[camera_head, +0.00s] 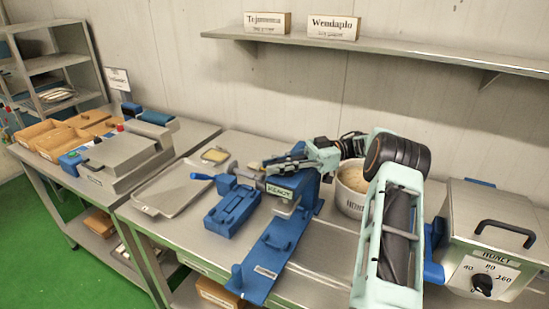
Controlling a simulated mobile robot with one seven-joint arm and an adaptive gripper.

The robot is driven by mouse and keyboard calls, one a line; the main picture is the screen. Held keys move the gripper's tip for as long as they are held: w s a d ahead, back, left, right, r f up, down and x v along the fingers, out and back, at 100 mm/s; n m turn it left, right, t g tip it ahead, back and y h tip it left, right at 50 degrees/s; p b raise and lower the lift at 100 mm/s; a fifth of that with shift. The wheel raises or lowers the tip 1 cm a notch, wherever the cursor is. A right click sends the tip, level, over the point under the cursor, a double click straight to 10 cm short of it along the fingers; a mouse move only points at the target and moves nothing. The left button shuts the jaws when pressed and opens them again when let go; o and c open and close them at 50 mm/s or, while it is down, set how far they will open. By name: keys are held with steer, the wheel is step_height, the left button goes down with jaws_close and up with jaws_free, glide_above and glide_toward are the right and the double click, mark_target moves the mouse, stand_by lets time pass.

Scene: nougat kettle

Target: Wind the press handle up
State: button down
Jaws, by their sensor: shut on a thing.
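The blue press (285,205) stands on the middle metal table, with a label on its head and a long blue base reaching toward the front edge. A rod runs left from its head and ends in a blue grip (201,177). My gripper (272,165) is at the press head from the right and back. Its fingers are shut at the top of the head, seemingly on the press handle; the exact contact is small and partly hidden. The rod's blue grip lies apart from the fingers, to the left.
A metal tray (174,190) lies left of the press, with a blue block (231,210) beside it. A white tub (349,190) stands behind my arm. A metal cooker with a dial (482,284) stands at the right. A wall shelf (400,52) runs above.

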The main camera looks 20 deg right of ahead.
steer(key=shift+s+r+g, duration=0.1)
steer(key=shift+g, duration=0.2)
steer(key=c, duration=1.8)
jaws_free()
steer(key=shift+a, duration=0.1)
steer(key=shift+c, duration=0.2)
step_height(320, 180, up, 10)
